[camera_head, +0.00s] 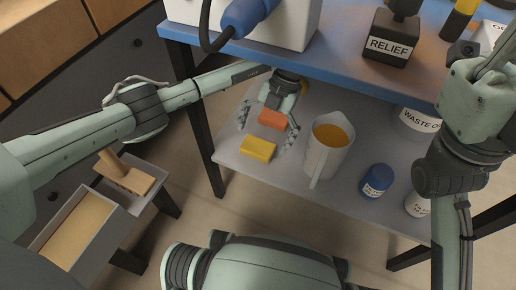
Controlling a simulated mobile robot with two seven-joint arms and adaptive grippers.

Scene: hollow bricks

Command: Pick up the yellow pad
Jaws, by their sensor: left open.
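The yellow pad (258,149) is a small block lying on the grey lower shelf, near its front left part. An orange pad (272,119) shows just behind it, between the fingers of my left gripper (267,130). That gripper is open, its fingers spread wide above the shelf and pointing toward the yellow pad. Whether the fingers touch the orange pad I cannot tell. The yellow pad is apart from the fingers, in front of them. My right arm rises at the right; its gripper fingers are out of view.
A pitcher (325,146) with orange content stands right of the pads. A blue-lidded jar (376,181) and a white waste container (416,121) stand farther right. The blue upper shelf (345,76) hangs above. A wooden-handled tool (128,178) lies on the left side stand.

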